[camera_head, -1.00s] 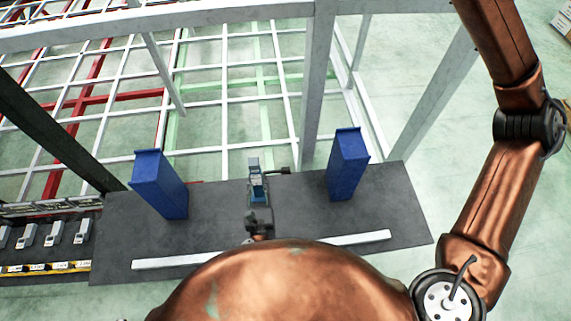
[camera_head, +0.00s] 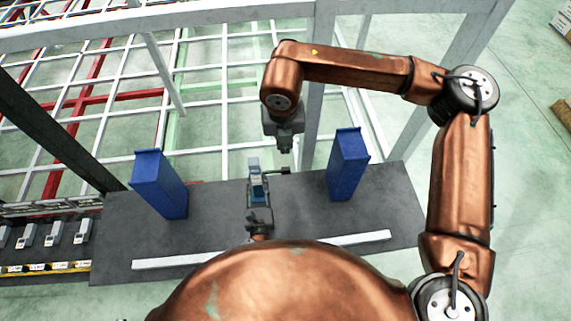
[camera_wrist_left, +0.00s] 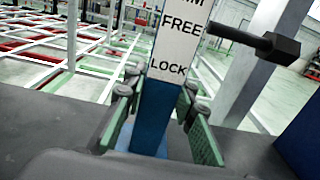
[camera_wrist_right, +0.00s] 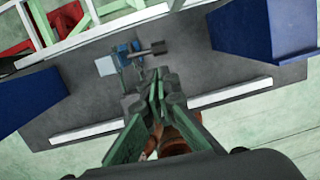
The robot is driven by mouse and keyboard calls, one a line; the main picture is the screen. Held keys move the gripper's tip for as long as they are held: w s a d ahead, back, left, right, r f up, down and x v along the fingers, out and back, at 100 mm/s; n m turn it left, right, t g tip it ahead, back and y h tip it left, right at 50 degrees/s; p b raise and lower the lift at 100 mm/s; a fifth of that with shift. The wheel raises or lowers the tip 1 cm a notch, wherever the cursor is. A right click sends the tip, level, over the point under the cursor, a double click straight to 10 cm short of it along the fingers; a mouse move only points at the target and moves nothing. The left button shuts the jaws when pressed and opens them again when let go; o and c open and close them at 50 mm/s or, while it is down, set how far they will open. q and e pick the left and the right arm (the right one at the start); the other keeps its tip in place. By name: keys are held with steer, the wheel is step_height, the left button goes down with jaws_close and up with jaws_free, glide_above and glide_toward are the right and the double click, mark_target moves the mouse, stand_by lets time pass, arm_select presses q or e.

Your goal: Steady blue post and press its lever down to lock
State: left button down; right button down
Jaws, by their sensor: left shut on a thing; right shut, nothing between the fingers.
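The blue post (camera_head: 256,187) stands on the dark plate (camera_head: 225,225) between two larger blue blocks. Its white face in the left wrist view reads FREE above LOCK. The black lever (camera_wrist_left: 262,45) sticks out sideways to the right, about level with FREE. It also shows in the right wrist view (camera_wrist_right: 151,49). My left gripper (camera_wrist_left: 158,112) is shut on the post's lower blue part (camera_wrist_left: 153,108), one green pad on each side. My right gripper (camera_head: 286,146) is shut and empty, pointing down, apart from the lever; its fingertips show in the right wrist view (camera_wrist_right: 156,80).
Blue blocks stand left (camera_head: 159,187) and right (camera_head: 347,165) of the post. A white bar (camera_head: 350,239) lies along the plate's near edge. A grey frame upright (camera_head: 314,115) rises behind, close to my right gripper. White grid frames fill the back.

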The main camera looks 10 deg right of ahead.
mark_target(289, 170)
steer(key=shift+f, duration=0.1)
steer(key=f, duration=0.4)
steer(key=w+f, duration=0.1)
steer(key=f, duration=0.4)
steer(key=w+f, duration=0.1)
steer(key=f, duration=0.3)
steer(key=shift+w+d+f, duration=0.1)
steer(key=shift+d+f, duration=0.1)
steer(key=shift+f, duration=0.1)
steer(key=shift+d+f, duration=0.1)
steer(key=shift+f, duration=0.05)
steer(key=shift+d+f+y, duration=0.1)
steer(key=shift+f+y, duration=0.1)
steer(key=shift+y, duration=0.3)
steer(key=shift+f, duration=0.15)
steer(key=shift+d+f+y, duration=0.4)
steer(key=shift+f+y, duration=0.3)
steer(key=shift+y, duration=0.2)
steer(key=shift+d+f, duration=0.1)
steer(key=shift+f, duration=1.75)
steer(key=shift+r, duration=0.2)
